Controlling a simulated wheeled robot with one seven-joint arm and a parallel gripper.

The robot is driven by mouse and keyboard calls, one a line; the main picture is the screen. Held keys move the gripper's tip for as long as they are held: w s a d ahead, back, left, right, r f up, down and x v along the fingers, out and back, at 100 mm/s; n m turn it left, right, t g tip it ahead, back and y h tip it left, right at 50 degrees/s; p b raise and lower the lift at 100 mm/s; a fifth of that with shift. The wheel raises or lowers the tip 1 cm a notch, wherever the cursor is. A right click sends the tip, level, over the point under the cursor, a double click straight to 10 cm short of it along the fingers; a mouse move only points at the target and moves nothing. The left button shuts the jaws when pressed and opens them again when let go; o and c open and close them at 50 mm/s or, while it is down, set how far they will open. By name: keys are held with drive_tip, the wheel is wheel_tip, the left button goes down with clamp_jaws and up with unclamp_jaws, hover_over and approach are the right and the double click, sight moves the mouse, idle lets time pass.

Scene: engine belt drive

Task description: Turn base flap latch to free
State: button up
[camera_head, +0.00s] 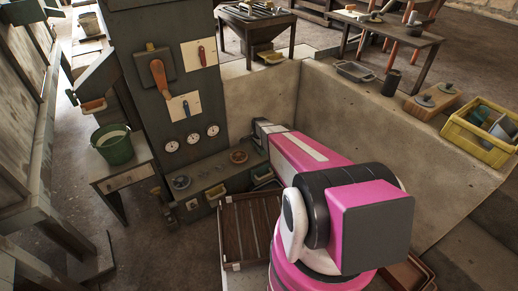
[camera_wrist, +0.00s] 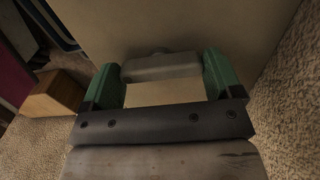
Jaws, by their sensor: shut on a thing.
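In the wrist view, my gripper (camera_wrist: 168,82) has its two green fingers on either side of a grey, rounded bar (camera_wrist: 160,67), which appears to be the base flap latch. The fingers are shut on it. A flat beige surface stands just behind the bar. Which way the latch is turned cannot be told. In the head view, my magenta arm reaches to the foot of the dark panel (camera_head: 168,85); the fingers and the latch do not show clearly there.
A bench with gauge-like round parts (camera_head: 215,180) stands below the panel. A slatted wooden tray (camera_head: 245,235) lies in front of it. A green bucket (camera_head: 113,145) stands at left. A yellow crate (camera_head: 480,135) sits on the right-hand ledge. In the wrist view, a wooden block (camera_wrist: 55,92) is at left.

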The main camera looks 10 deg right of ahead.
idle(0.4)
drive_tip(key=o, duration=0.7)
drive_tip(key=shift+o, duration=0.2)
drive_tip(key=shift+r, duration=0.15)
wheel_tip(320, 180, up, 11)
drive_tip(key=shift+f, duration=0.2)
